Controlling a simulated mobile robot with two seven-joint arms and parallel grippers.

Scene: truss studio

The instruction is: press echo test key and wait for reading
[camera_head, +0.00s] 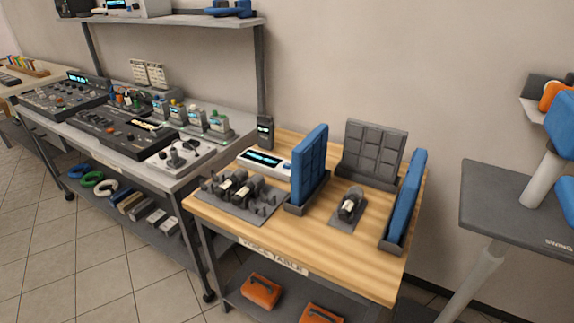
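A wooden table (330,259) with a front label that seems to read "VOICE TABLE" stands at the centre right. A white box with a lit display (264,161) sits at its back left, and a small dark upright device (265,131) stands behind it. A small dark device with a pale front (350,206) sits on a grey pad between two upright blue panels. I cannot make out which part is the echo test key, and the display reading is too small to read. Neither of my grippers shows in this view.
Blue panels (310,166) (406,200) and a grey panel (372,150) stand upright on the table. A grey base with several dark pieces (238,197) lies at front left. A bench with consoles (125,130) is left; a grey stand (515,205) is right. Tiled floor (80,270) is clear.

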